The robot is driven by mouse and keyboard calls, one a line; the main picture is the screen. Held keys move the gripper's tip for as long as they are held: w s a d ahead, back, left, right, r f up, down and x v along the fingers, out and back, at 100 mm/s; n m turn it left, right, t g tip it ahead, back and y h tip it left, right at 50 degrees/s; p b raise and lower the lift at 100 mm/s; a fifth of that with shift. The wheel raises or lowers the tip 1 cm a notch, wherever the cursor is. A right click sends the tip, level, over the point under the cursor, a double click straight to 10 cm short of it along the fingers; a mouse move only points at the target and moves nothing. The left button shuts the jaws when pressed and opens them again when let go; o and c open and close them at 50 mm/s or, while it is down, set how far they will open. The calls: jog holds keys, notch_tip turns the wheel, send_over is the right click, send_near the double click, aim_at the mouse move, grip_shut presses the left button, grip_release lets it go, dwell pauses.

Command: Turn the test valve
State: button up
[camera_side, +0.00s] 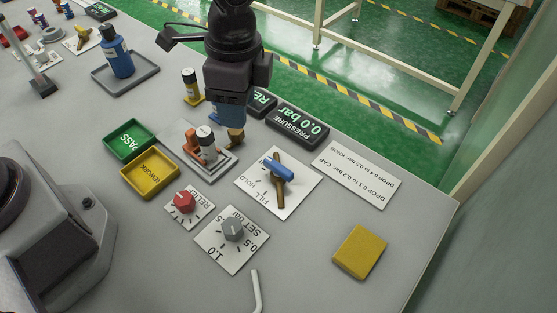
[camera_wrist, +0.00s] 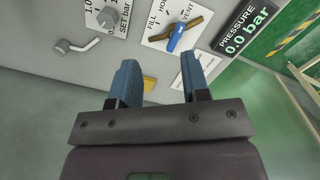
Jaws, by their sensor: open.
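The test valve (camera_side: 278,170) has a blue handle on a brass-coloured body. It sits on a white plate (camera_side: 296,200) lettered FILL and HOLD in the side view. In the wrist view the valve (camera_wrist: 178,36) shows at the top centre, its blue handle lying across the brass body, with VENT also legible on the plate. My gripper (camera_side: 232,128) is left of and beyond the valve in the side view, apart from it. In the wrist view my gripper (camera_wrist: 158,72) is open, with nothing between its two blue fingers.
A fixture with a small column (camera_side: 206,143) stands close to my gripper. The pressure display (camera_side: 299,126) reads 0.0 bar. Red relief knob (camera_side: 184,202) and grey set knob (camera_side: 233,229) stand nearby. Green PASS tray (camera_side: 129,139) and yellow REWORK tray (camera_side: 150,175) lie left; a yellow block (camera_side: 360,251) lies right.

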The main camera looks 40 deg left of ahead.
aim_at(279, 166)
jog(key=w+d+f+m, duration=0.3)
jog(key=w+d+m, duration=0.1)
jog(key=m, duration=0.2)
jog(key=shift+t, duration=0.3)
notch_tip(279, 166, down, 13)
jog(key=shift+w+d+r, duration=0.15)
grip_shut()
